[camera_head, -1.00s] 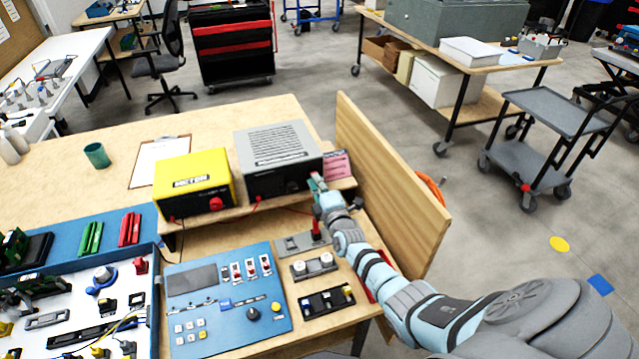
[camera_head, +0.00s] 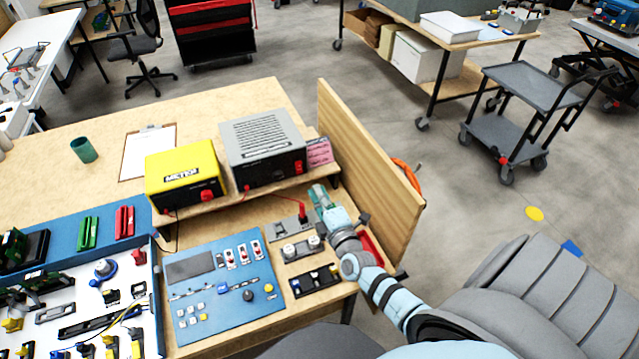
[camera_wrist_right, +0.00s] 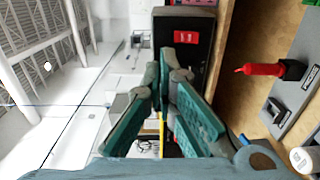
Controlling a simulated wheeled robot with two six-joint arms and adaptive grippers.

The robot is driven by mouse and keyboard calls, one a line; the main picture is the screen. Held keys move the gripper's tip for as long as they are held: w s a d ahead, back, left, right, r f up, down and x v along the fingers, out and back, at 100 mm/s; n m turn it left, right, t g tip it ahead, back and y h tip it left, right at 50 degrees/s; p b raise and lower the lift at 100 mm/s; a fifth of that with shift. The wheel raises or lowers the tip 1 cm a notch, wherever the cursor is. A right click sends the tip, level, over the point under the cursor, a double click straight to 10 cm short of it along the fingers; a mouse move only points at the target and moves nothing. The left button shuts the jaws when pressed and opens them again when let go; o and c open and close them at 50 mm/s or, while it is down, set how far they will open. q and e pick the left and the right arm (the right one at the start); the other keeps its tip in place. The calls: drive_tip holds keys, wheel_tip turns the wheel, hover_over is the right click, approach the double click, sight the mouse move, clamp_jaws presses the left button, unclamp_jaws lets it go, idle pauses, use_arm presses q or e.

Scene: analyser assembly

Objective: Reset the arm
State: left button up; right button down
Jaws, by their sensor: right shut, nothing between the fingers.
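My right gripper (camera_head: 320,198) is shut and empty over the right end of the bench, below and right of the grey meter box (camera_head: 262,145). In the right wrist view the green-padded fingers (camera_wrist_right: 167,62) meet in front of a dark box face with a red switch (camera_wrist_right: 186,37). A red plug (camera_head: 302,212) stands on a grey plate just left of the gripper, apart from it; it also shows in the right wrist view (camera_wrist_right: 262,70). My left gripper is not in view.
A yellow meter (camera_head: 182,172) stands beside the grey box on a shelf. A blue control panel (camera_head: 215,290) and a dark switch block (camera_head: 315,281) lie in front. A wooden side board (camera_head: 370,160) rises close to my right arm.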

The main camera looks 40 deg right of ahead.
drive_tip(key=shift+s, duration=0.35)
